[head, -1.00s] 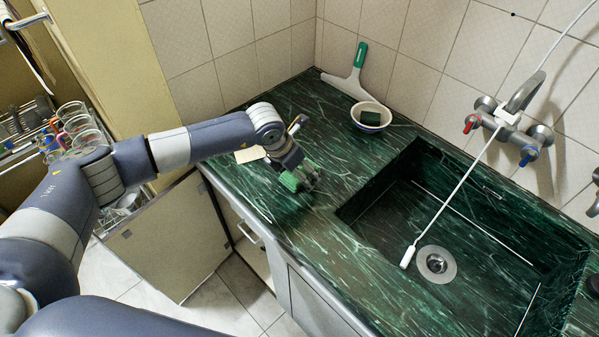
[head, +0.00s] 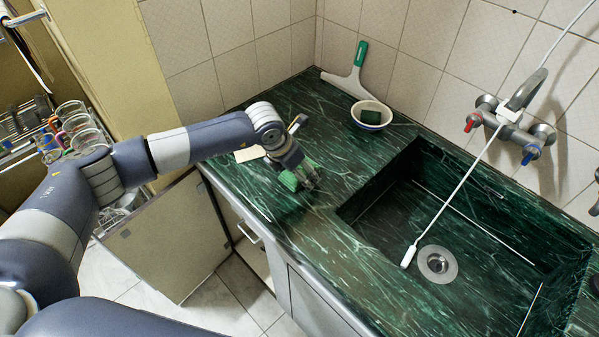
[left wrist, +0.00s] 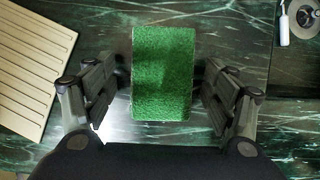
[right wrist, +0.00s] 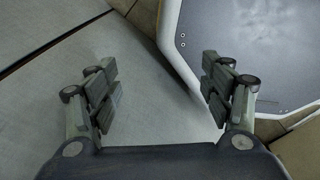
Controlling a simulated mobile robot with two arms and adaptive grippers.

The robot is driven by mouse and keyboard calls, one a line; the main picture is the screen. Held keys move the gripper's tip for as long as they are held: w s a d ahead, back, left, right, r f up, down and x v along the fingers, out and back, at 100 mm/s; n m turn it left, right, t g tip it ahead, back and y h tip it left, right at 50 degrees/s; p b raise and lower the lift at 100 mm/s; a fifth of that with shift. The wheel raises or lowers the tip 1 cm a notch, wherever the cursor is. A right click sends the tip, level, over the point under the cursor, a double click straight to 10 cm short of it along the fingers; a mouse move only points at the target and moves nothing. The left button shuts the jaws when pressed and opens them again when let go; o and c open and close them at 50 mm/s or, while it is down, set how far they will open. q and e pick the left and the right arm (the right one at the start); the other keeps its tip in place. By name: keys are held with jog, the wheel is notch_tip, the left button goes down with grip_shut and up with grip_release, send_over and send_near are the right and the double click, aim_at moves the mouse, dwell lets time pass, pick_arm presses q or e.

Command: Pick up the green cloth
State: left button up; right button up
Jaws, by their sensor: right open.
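The green cloth (head: 291,181) is a thick rectangular pad with a rough green top. It lies on the dark green marble counter, left of the sink, partly hidden by my left gripper (head: 311,181) in the head view. In the left wrist view the cloth (left wrist: 163,75) sits between the two fingers of my left gripper (left wrist: 163,95), with a small gap on each side. The left gripper is open around it. My right gripper (right wrist: 160,95) is open and empty in the right wrist view; it is outside the head view.
A ribbed cream board (left wrist: 35,65) lies left of the cloth. A bowl (head: 371,116) holding a dark green block and a green-handled squeegee (head: 352,78) are near the wall. The sink (head: 470,225) is at right, with a white rod and taps. A cabinet door (head: 165,240) stands open below.

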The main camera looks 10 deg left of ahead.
pick_arm(q)
jog(key=c, duration=0.9)
jog(key=shift+s+f, duration=0.1)
jog(key=shift+s, duration=0.05)
jog(key=shift+c, duration=1.2)
